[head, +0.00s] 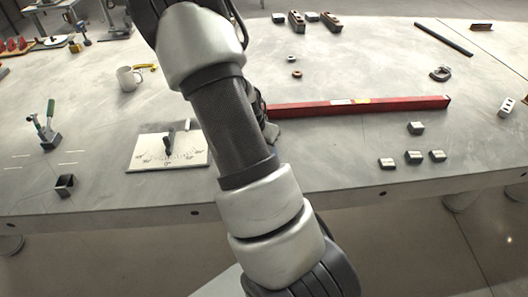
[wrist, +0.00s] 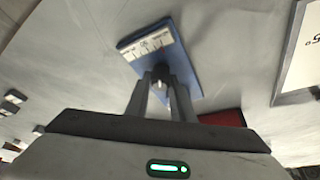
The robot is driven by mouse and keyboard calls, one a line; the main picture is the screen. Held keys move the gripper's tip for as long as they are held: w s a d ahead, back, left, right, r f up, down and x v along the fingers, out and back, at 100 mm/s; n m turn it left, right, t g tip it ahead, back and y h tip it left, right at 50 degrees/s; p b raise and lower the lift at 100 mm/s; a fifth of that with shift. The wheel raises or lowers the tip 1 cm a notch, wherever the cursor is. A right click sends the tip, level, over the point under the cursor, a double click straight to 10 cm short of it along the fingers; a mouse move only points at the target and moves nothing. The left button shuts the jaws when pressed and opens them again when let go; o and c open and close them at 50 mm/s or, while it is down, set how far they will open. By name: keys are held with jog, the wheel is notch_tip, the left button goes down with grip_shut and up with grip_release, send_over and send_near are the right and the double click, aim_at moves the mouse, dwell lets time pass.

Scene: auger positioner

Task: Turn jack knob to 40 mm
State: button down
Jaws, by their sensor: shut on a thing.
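In the wrist view, my gripper (wrist: 161,84) is shut on a small dark knob (wrist: 161,70) at the near end of a blue plate. The blue plate (wrist: 133,42) has a white scale strip (wrist: 147,46) with dark marks, too small and blurred to read. The knob's own mark or pointer cannot be made out between the fingers. In the head view my arm crosses the middle and hides the knob and the blue plate. My gripper is mostly hidden there too.
A white angle dial plate (head: 143,163) with a dark lever stands left of my arm. A long red bar (head: 360,107) lies to the right. Small metal blocks (head: 415,128) lie near the front edge.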

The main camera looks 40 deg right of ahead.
jog(key=shift+n+t+y+b, duration=0.5)
jog(key=shift+n+t+b, duration=0.2)
jog(key=shift+n+b, duration=1.5)
jog(key=c, duration=1.8)
grip_release()
jog(key=p+v, duration=0.4)
jog(key=v, duration=1.3)
jog(key=shift+s+r+p, duration=0.1)
jog(key=shift+r+p, duration=0.1)
jog(key=shift+p, duration=0.1)
